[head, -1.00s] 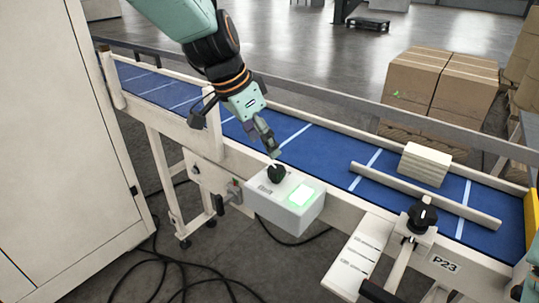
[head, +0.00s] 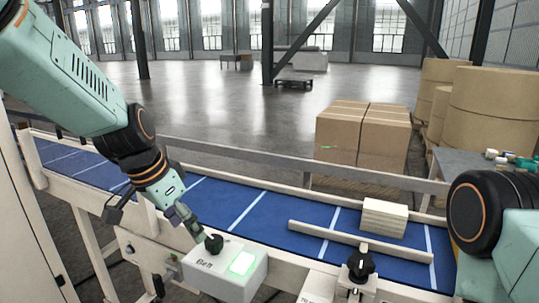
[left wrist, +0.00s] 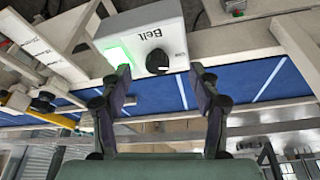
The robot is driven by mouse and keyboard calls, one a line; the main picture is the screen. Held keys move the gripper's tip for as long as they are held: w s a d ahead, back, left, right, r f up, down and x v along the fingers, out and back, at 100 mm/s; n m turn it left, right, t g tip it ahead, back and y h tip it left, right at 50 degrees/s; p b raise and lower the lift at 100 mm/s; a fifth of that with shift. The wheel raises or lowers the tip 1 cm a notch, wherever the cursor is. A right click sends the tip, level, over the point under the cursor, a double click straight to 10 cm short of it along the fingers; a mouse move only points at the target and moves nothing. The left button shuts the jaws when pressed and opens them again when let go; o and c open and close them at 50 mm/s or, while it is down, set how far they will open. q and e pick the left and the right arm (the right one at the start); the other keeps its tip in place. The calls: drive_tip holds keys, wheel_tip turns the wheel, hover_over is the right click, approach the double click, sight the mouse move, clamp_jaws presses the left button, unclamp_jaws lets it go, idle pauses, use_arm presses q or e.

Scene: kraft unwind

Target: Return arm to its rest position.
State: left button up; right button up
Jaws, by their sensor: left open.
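My left gripper (head: 196,229) is open and empty beside the black knob (head: 214,243) on the white control box (head: 222,284). Its arm comes in from the upper left of the head view. In the left wrist view, the two dark fingers (left wrist: 161,73) are spread apart with the knob (left wrist: 157,61) between them in the picture; I cannot tell whether they touch it. The box (left wrist: 150,22) is labelled "Belt" and has a lit green panel (left wrist: 113,47). My right arm shows only in part at the right edge of the head view; its gripper is out of view.
The blue conveyor belt (head: 262,207) runs behind the box, with a pale guide bar (head: 350,241) and a light block (head: 384,218) on it. A second black knob (head: 361,264) stands in front of it. Cardboard boxes (head: 363,135) and large brown rolls (head: 492,105) lie beyond.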

use_arm(q)
drive_tip(key=s+a+f+n+g+y, duration=0.15)
drive_tip(key=s+f, duration=0.45)
drive_tip(key=f, duration=0.6)
drive_tip(key=s+a+f+n+y, duration=0.1)
drive_tip(key=s+f+n, duration=0.1)
drive_tip(key=s+f, duration=0.7)
drive_tip(key=s+f+n+g, duration=0.1)
drive_tip(key=s+f+n, duration=0.1)
drive_tip(key=s+f, duration=0.6)
drive_tip(key=s+f+n+g, duration=0.15)
drive_tip(key=s+f, duration=0.25)
drive_tip(key=s, duration=0.8)
wheel_tip(320, 180, down, 12)
drive_tip(key=w+b, duration=0.1)
drive_tip(key=b, duration=1.2)
drive_tip(key=shift+w+f+t, duration=0.2)
drive_tip(key=shift+f+t, duration=0.05)
drive_tip(key=shift+t, duration=0.15)
